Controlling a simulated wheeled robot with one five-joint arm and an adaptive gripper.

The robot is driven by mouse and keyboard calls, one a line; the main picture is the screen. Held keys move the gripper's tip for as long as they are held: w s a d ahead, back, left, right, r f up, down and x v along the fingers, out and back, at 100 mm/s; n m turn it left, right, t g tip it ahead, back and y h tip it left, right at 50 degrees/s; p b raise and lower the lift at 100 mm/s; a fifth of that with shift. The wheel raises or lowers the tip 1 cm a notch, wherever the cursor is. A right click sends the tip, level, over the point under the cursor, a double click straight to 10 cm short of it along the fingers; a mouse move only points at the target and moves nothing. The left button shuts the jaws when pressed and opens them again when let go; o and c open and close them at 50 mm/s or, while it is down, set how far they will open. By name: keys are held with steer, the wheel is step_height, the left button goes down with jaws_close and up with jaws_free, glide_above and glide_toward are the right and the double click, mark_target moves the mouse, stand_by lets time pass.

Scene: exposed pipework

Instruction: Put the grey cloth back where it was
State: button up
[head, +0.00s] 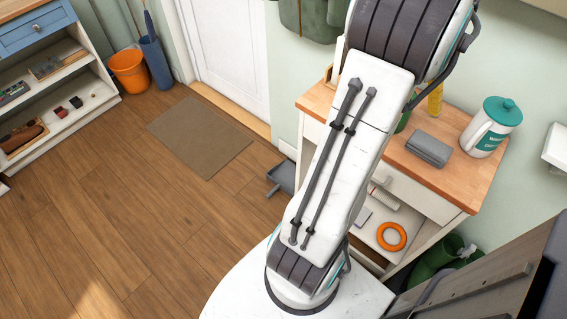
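A grey folded block that looks like the grey cloth (429,148) lies on the wooden top of a white cabinet (459,184), right of my arm. It sits to the left of a white jug with a teal lid (491,128). My arm rises through the middle of the head view and leaves it at the top. My gripper is out of view, so I cannot see whether it holds anything.
An orange ring (391,236) lies on the cabinet's open shelf. A yellow object (436,99) stands behind the cloth, partly hidden by my arm. A flat brown mat (199,136) lies before the white door (228,45). The wooden floor at left is clear.

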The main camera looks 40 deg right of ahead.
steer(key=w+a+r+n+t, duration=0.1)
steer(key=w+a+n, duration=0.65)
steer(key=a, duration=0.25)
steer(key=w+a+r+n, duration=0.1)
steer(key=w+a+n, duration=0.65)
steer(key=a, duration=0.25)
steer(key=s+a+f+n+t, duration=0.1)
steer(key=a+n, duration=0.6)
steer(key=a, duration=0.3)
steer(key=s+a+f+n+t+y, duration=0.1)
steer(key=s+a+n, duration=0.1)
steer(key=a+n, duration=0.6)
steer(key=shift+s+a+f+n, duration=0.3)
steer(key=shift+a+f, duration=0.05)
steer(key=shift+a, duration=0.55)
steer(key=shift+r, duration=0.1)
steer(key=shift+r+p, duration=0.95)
